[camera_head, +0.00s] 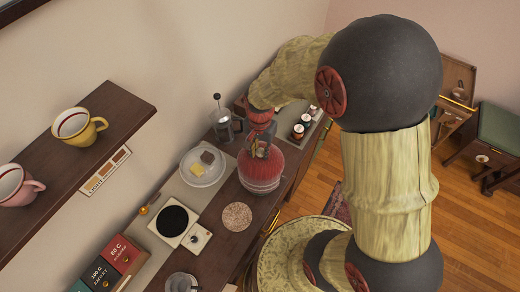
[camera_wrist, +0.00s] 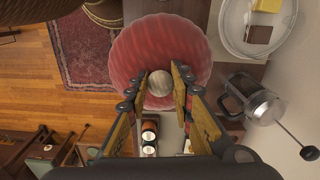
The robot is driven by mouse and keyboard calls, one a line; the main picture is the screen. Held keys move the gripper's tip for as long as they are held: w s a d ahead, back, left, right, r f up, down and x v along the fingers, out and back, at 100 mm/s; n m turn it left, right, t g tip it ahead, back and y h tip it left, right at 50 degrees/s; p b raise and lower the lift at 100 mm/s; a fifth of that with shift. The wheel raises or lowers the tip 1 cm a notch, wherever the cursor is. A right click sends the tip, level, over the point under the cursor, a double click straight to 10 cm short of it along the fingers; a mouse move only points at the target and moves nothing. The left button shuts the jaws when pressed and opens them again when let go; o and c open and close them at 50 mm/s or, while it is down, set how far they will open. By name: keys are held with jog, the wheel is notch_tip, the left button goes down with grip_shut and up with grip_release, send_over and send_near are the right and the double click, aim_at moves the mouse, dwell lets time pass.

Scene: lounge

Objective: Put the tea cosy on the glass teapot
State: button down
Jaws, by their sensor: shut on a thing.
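The tea cosy (camera_head: 262,172) is a red, ribbed dome with a paler lower band, upright at the counter's front side. In the wrist view the cosy (camera_wrist: 135,50) fills the upper middle, with a pale round bobble (camera_wrist: 160,83) on top. My gripper (camera_head: 261,146) is directly above the cosy, pointing down. In the wrist view my gripper's fingers (camera_wrist: 158,86) are on either side of the bobble, shut on it. No glass teapot is plainly visible. I cannot tell whether it is under the cosy. A clear glass vessel (camera_head: 181,283) is cut off at the bottom edge.
A French press (camera_head: 224,124) and a plate (camera_head: 203,168) with two blocks stand behind the cosy. A round mat (camera_head: 237,216), a black-topped scale (camera_head: 173,220) and tins (camera_head: 122,253) are nearer. Small jars (camera_head: 299,131) stand beyond. A shelf with cups (camera_head: 77,125) overhangs at left.

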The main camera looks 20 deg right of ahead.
jog(key=shift+f+b, duration=2)
jog(key=shift+f, duration=1.65)
jog(key=c, duration=1.5)
grip_release()
notch_tip(320, 180, up, 12)
jog(key=shift+s+r, duration=0.1)
